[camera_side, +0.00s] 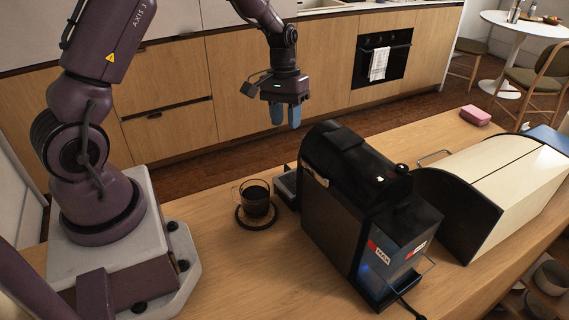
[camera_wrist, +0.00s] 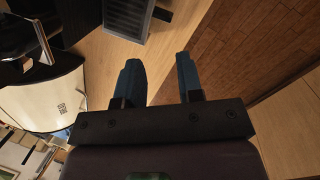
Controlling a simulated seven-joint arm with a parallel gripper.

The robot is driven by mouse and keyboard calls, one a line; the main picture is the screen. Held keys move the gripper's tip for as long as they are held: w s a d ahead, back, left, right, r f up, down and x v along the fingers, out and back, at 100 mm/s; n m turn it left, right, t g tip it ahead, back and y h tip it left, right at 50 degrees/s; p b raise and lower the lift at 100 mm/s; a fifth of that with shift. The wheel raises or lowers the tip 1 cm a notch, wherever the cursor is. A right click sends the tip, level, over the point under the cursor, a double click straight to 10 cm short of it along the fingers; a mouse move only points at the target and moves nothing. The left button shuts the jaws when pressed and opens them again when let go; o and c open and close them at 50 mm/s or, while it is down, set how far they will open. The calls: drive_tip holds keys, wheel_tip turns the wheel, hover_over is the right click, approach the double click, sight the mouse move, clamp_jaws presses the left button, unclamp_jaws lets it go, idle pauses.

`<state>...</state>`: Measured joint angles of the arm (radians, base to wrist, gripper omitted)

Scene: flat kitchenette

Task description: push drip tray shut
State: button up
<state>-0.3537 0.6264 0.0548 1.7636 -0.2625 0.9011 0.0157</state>
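The black coffee machine (camera_side: 345,190) stands on the wooden counter in the side view. Its drip tray (camera_side: 287,184) is a low dark piece jutting out at the machine's left foot, partly hidden by the machine body. In the wrist view the drip tray (camera_wrist: 128,17) shows as a grey slatted top with a dark rim at the upper edge, cut off by the frame. My gripper (camera_side: 286,116) hangs above and behind the tray, fingers down, touching nothing. In the wrist view my gripper (camera_wrist: 158,62) has its two blue fingers apart, with nothing between them.
A glass cup of dark liquid (camera_side: 256,197) stands on a round coaster (camera_side: 258,221) left of the tray. A cream-lidded bread box (camera_side: 500,180) stands right of the machine. A pink block (camera_side: 475,115) lies farther back.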

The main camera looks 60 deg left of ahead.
sight(286, 165)
drive_tip(key=f+m, duration=0.4)
drive_tip(key=m, duration=0.3)
drive_tip(key=d+f+m+y, duration=0.1)
drive_tip(key=f+m, duration=0.4)
drive_tip(key=m, duration=0.3)
drive_tip(key=f+m+y, duration=0.1)
drive_tip(key=f+m, duration=0.3)
drive_tip(key=m, duration=0.4)
drive_tip(key=shift+s+d+f+t, duration=0.15)
drive_tip(key=shift+s+f+t, duration=0.15)
drive_tip(key=shift+f, duration=0.05)
clamp_jaws()
